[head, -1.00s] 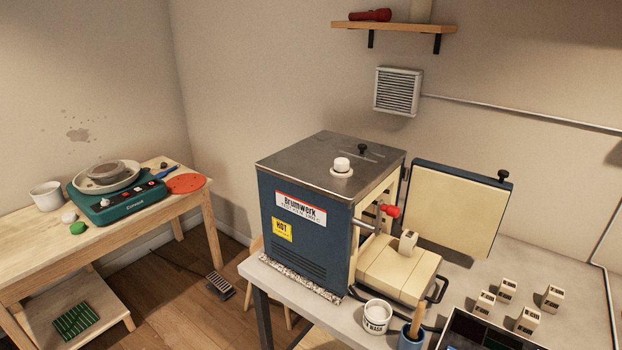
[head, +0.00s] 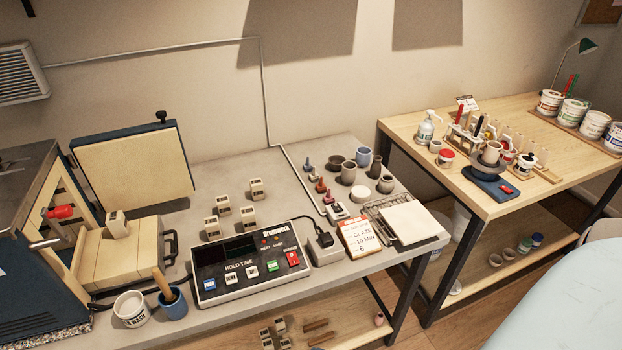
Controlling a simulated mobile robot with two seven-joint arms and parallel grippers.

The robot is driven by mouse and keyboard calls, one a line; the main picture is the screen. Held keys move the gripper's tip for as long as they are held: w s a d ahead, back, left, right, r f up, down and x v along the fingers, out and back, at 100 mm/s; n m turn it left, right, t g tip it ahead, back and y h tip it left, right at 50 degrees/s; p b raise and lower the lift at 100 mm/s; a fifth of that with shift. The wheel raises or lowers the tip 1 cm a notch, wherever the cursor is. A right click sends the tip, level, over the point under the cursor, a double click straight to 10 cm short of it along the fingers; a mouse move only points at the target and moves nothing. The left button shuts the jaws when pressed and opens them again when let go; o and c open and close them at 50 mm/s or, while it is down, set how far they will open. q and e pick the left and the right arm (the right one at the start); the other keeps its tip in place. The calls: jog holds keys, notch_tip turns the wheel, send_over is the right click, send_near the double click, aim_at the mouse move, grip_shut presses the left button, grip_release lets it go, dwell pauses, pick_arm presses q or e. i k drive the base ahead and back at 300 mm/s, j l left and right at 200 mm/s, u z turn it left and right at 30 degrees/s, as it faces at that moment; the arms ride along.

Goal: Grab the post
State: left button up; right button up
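Several small cream block posts with dark labels stand upright on the grey table. One post (head: 257,188) is at the back, another post (head: 222,205) is left of it, and others (head: 247,217) (head: 212,228) stand nearer the controller. One more post (head: 117,224) sits on top of the cream block stack (head: 125,262) by the kiln (head: 30,240). Similar small blocks (head: 272,336) lie on the shelf below. I cannot tell which post is meant. Neither of my grippers is in view.
The controller (head: 250,273) lies in front of the posts. A white wash tub (head: 131,309) and a blue cup with a handle (head: 172,303) stand left of it. The open kiln door (head: 132,175) rises behind. A wooden table (head: 480,195) with glazing supplies is at right.

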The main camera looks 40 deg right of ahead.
aim_at(257, 187)
jog(key=z, duration=0.8)
jog(key=u, duration=0.1)
jog(key=i, duration=0.05)
